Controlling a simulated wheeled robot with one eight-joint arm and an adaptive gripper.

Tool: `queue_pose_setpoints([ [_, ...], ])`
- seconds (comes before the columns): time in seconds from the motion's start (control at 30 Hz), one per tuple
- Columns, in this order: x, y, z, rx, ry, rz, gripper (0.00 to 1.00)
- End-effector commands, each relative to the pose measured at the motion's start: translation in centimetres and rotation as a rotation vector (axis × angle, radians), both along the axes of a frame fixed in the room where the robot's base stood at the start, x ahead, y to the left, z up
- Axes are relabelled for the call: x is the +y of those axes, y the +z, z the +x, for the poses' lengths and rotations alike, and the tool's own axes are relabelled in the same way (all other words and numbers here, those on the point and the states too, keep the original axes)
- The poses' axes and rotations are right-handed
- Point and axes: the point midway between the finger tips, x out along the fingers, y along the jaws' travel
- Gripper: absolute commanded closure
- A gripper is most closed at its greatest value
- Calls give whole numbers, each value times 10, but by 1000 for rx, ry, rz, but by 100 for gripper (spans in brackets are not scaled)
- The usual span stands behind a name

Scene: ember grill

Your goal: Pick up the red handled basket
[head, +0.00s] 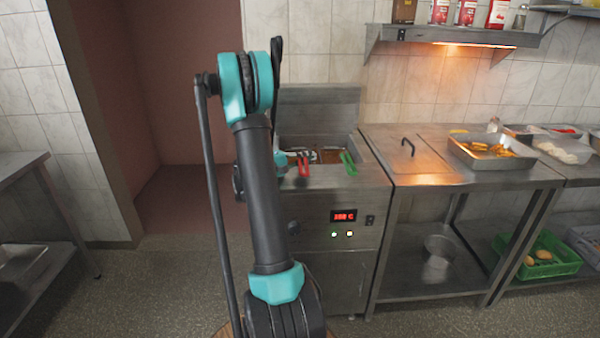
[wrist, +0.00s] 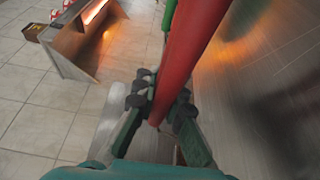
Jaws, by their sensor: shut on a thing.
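The red handle (head: 303,166) of a fryer basket shows at the front of the fryer (head: 345,215) in the head view. A green handle (head: 348,162) lies to its right. In the wrist view the red handle (wrist: 190,60) runs up from between the fingers of my gripper (wrist: 157,112), which is shut on it. Part of the green handle (wrist: 168,15) shows behind it. In the head view my arm hides the fryer's left side, and I cannot clearly see my fingers there. The basket's wire body is mostly hidden.
A counter (head: 460,180) with a metal tray (head: 495,152) of fried food stands right of the fryer. A wall shelf (head: 450,38) with red containers hangs above it. A green crate (head: 540,257) sits below. A steel table (head: 20,165) stands at far left, with open floor between.

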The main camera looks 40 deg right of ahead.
Motion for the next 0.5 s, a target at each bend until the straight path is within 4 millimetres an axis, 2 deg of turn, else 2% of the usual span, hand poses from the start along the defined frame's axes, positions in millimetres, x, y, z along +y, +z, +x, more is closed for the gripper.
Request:
queue_pose_setpoints([
  [0.33,0,1,0,0,1,0,100],
  [0.5,0,8,0,0,1,0,100],
])
